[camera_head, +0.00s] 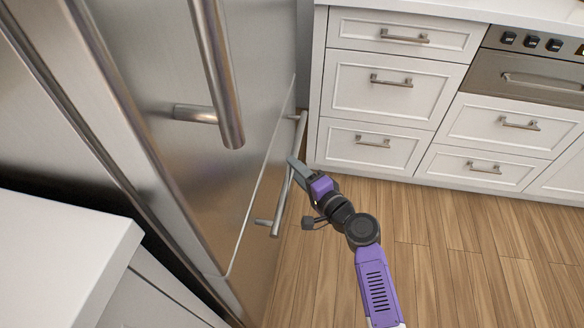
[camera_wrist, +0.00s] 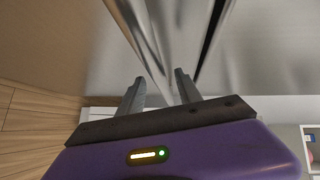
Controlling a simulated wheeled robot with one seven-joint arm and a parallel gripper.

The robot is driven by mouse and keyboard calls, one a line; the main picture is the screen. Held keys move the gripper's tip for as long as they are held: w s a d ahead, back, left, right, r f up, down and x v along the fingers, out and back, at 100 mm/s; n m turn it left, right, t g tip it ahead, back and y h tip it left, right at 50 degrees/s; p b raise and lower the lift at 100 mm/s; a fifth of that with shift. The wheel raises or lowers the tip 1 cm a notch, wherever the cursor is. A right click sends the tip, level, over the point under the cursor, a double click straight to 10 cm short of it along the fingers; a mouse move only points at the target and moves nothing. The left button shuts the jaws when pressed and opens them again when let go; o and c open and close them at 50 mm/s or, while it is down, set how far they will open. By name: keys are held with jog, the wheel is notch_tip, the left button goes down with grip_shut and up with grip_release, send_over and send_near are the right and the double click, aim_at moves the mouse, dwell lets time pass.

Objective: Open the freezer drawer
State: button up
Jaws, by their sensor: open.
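The freezer drawer (camera_head: 258,262) is the lower steel front of the fridge in the head view, below a thin seam, and it looks shut. Its handle (camera_head: 284,190) is a long steel bar on two posts. My gripper (camera_head: 293,165) is at the middle of this bar, with its fingers pointing at the drawer front. In the wrist view my two grey fingers (camera_wrist: 158,88) are spread apart. The blurred steel handle (camera_wrist: 165,35) runs up the picture ahead of the gap between them. I cannot tell whether a finger touches it.
The upper fridge door has a thick bar handle (camera_head: 218,75) above my gripper. White drawer cabinets (camera_head: 385,90) and an oven (camera_head: 530,75) stand at the back right. A white counter (camera_head: 60,260) is at the lower left. The wooden floor (camera_head: 450,260) is clear.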

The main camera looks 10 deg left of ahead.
jog(key=shift+x, duration=1.3)
grip_shut()
dwell(0.5)
